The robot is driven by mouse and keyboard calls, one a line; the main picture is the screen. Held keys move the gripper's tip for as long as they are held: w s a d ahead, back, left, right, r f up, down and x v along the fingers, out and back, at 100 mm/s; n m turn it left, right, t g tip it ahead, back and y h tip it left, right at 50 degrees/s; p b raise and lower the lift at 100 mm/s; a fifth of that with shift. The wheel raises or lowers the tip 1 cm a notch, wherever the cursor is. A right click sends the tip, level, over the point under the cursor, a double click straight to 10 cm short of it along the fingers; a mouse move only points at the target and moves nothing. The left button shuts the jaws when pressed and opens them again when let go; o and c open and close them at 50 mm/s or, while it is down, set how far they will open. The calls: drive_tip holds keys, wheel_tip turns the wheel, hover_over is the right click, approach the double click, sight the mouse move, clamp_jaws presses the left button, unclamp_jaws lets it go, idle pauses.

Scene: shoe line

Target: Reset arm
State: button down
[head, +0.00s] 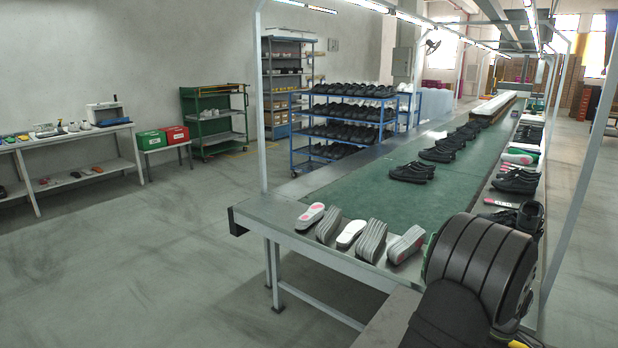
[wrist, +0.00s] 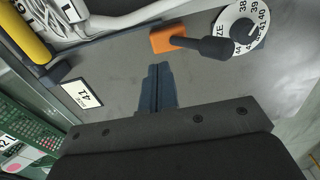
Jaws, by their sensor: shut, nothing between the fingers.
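My gripper (wrist: 159,68) shows in the wrist view with its two dark blue-grey fingers together and nothing between them. It is over a grey metal surface (wrist: 115,70). In the head view my black arm fills the lower right and stands beside the near end of the line; the gripper's fingers cannot be made out there.
In the wrist view, an orange block with a black handle (wrist: 170,39) and a white size dial (wrist: 240,22) lie ahead, a number card (wrist: 83,93) left. In the head view, soles (head: 351,234) line the conveyor's near edge (head: 300,252); shoes (head: 411,172) stand farther along. Left floor is clear.

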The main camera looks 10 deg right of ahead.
drive_tip(key=shift+f, duration=1.5)
wheel_tip(320, 180, up, 8)
drive_tip(key=f, duration=0.8)
drive_tip(key=shift+s+a+f, duration=0.25)
drive_tip(key=shift+s+a, duration=0.05)
drive_tip(key=shift+s, duration=0.05)
drive_tip(key=shift+s+a, duration=0.15)
drive_tip(key=shift+a, duration=0.05)
drive_tip(key=w+d, duration=0.7)
